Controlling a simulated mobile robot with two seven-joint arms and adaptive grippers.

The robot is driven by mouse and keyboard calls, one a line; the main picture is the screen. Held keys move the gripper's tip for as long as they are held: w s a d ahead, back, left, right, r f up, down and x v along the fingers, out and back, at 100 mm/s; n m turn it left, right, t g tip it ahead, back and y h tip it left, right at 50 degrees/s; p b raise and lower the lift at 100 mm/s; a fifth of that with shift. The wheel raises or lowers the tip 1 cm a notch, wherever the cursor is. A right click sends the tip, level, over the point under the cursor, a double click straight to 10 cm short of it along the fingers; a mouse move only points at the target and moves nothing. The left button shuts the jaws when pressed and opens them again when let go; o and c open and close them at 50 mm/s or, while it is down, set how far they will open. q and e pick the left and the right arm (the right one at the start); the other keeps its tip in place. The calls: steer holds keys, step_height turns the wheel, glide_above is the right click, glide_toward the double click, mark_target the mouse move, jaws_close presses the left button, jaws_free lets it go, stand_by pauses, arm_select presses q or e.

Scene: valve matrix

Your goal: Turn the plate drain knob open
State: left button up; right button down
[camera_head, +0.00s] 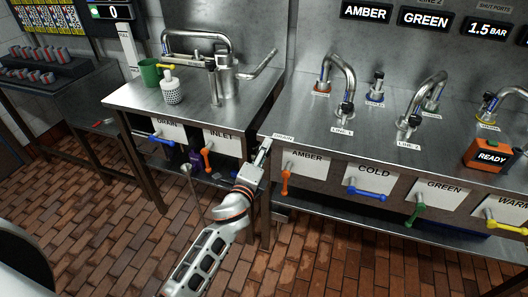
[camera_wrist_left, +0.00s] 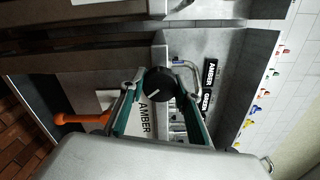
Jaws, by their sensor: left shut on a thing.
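The plate drain knob is a round black knob (camera_wrist_left: 159,84) with a white pointer line, in the left wrist view. It sits between the fingertips of my left gripper (camera_wrist_left: 160,92), which is shut on it. In the head view my left gripper (camera_head: 264,151) is at the front left corner of the right-hand counter, beside a small DRAIN label (camera_head: 284,138). The knob itself is hidden there behind the gripper. My right gripper is not in view.
Right of my gripper, the counter front carries an orange AMBER lever (camera_head: 287,178), a blue COLD lever (camera_head: 367,193) and a green GREEN lever (camera_head: 415,211). Left are a blue DRAIN lever (camera_head: 160,138) and an orange INLET lever (camera_head: 207,155). Taps stand on the counter (camera_head: 315,112).

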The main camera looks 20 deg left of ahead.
arm_select(q)
steer(key=n, duration=0.4)
steer(key=shift+r+n+p, duration=0.1)
steer(key=shift+n+p, duration=0.2)
steer(key=shift+p, duration=0.05)
steer(key=n+p, duration=0.1)
steer(key=n, duration=0.2)
steer(key=shift+a+n+p, duration=0.1)
steer(key=shift+n+p, duration=0.45)
steer(key=shift+n, duration=0.85)
steer(key=o, duration=1.1)
steer(key=shift+o, duration=0.2)
